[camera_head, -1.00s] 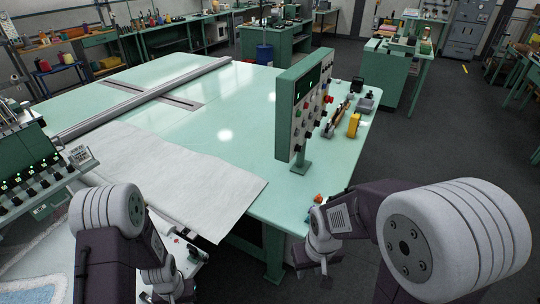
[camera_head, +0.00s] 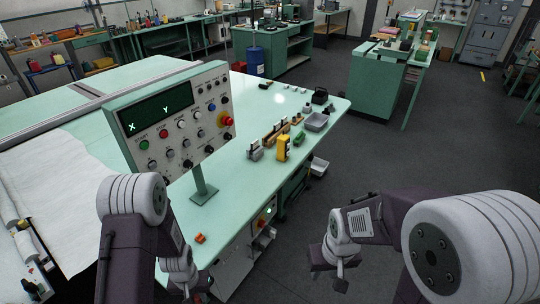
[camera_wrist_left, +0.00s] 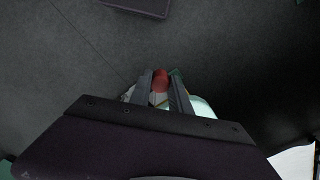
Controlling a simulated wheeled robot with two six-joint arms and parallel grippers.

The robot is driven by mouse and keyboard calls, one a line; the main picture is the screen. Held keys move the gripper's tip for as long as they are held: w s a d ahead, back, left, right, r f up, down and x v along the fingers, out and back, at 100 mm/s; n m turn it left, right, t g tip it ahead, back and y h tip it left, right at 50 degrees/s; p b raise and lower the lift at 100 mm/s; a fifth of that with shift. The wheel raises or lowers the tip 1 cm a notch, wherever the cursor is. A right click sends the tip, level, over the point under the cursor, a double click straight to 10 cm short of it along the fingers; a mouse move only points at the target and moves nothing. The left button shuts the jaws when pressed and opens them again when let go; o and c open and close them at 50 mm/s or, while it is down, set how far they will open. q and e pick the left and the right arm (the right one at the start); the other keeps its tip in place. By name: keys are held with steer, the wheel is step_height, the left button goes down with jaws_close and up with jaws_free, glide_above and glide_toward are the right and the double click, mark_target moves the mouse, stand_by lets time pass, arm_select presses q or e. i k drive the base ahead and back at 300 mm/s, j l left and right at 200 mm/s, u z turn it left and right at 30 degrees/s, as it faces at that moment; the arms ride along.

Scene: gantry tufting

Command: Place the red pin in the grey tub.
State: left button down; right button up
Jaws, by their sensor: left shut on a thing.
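The red pin (camera_wrist_left: 160,80) shows in the left wrist view between the two dark fingers of my left gripper (camera_wrist_left: 161,88), which is shut on it. In the head view my left gripper (camera_head: 192,288) is low at the left of centre, beside the table's front edge; the pin cannot be made out there. A shallow grey tub (camera_head: 317,122) stands on the table near its right end, far from both grippers. My right gripper (camera_head: 332,266) hangs over the floor to the right of the table, with nothing visible in it.
A control panel (camera_head: 170,120) on a post rises from the green table (camera_head: 225,205) before my left arm. A yellow item (camera_head: 283,148) and other small things stand near the tub. A pale container (camera_head: 318,166) sits lower beside the table. Floor at right is clear.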

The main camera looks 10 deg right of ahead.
mark_target(316, 122)
steer(key=i+l, duration=0.45)
steer(key=l, duration=0.15)
steer(key=i+l, duration=0.9)
steer(key=l, duration=0.25)
steer(key=i+l, duration=0.4)
steer(key=l, duration=0.2)
steer(key=i+l, duration=0.45)
steer(key=l, duration=0.1)
